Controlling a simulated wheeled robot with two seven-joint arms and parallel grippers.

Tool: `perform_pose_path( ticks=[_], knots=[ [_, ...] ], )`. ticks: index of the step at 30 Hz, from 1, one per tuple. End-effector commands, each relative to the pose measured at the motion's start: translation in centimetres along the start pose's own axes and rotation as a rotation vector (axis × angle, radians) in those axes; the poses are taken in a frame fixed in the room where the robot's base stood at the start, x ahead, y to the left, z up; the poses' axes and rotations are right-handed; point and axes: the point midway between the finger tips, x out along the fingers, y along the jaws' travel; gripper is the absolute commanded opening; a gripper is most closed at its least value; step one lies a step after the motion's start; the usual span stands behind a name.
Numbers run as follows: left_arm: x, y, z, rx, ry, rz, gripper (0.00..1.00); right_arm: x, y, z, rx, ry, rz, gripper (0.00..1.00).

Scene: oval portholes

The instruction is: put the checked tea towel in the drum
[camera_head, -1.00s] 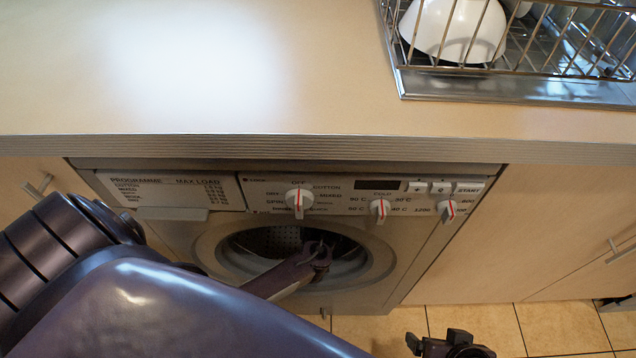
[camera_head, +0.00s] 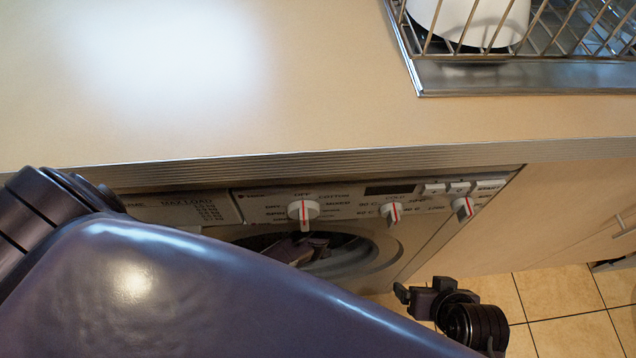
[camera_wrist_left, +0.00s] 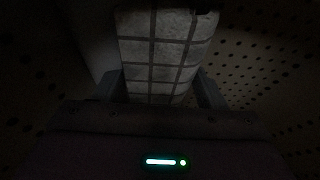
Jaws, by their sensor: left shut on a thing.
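The checked tea towel (camera_wrist_left: 166,48), pale with dark grid lines, is between the fingers of my left gripper (camera_wrist_left: 160,88) in the left wrist view. The gripper is shut on it. Dark walls with rows of holes, the drum (camera_wrist_left: 262,62), surround the towel and the gripper. In the head view the machine's round door opening (camera_head: 350,250) is partly covered by my left arm, and the towel is not visible there. My right gripper (camera_head: 420,297) is low at the right in front of the machine; its finger gap is not clear.
The washing machine's panel with knobs (camera_head: 303,210) sits under the worktop edge (camera_head: 330,162). A wire dish rack (camera_head: 520,72) with a white bowl stands on the worktop at top right. Tiled floor (camera_head: 560,300) shows at lower right.

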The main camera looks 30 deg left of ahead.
Motion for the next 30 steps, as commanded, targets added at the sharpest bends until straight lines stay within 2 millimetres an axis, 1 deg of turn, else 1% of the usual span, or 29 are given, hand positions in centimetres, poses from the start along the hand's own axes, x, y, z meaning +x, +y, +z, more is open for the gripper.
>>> perform_pose_path(
  ticks=[8,12,13,18,26,28,30],
  knots=[
    [0.0,0.0,0.0,0.0,0.001,0.001,0.42,0.0,-0.1,-0.1,-0.002,0.006,-0.002,0.87],
    [0.3,0.1,0.1,-0.001,0.001,0.001,0.42,0.1,-0.2,-0.1,-0.004,0.015,-0.004,0.87],
    [0.4,0.1,0.1,-0.001,0.002,0.001,0.66,0.1,-0.2,-0.2,-0.004,0.018,-0.005,0.87],
    [0.3,0.0,0.1,0.0,0.002,0.001,0.87,0.1,-0.2,-0.2,-0.005,0.017,-0.005,0.87],
    [0.2,0.0,0.1,0.0,0.002,0.001,0.87,0.0,-0.2,-0.2,-0.004,0.016,-0.005,0.87],
    [-0.2,0.0,-0.1,0.0,0.002,0.001,0.87,-0.2,-0.2,-0.2,-0.003,0.01,-0.004,0.87],
    [-1.2,0.1,-0.1,-0.001,0.002,0.001,0.87,-0.6,0.1,0.0,0.004,-0.017,0.003,0.87]
  ],
)
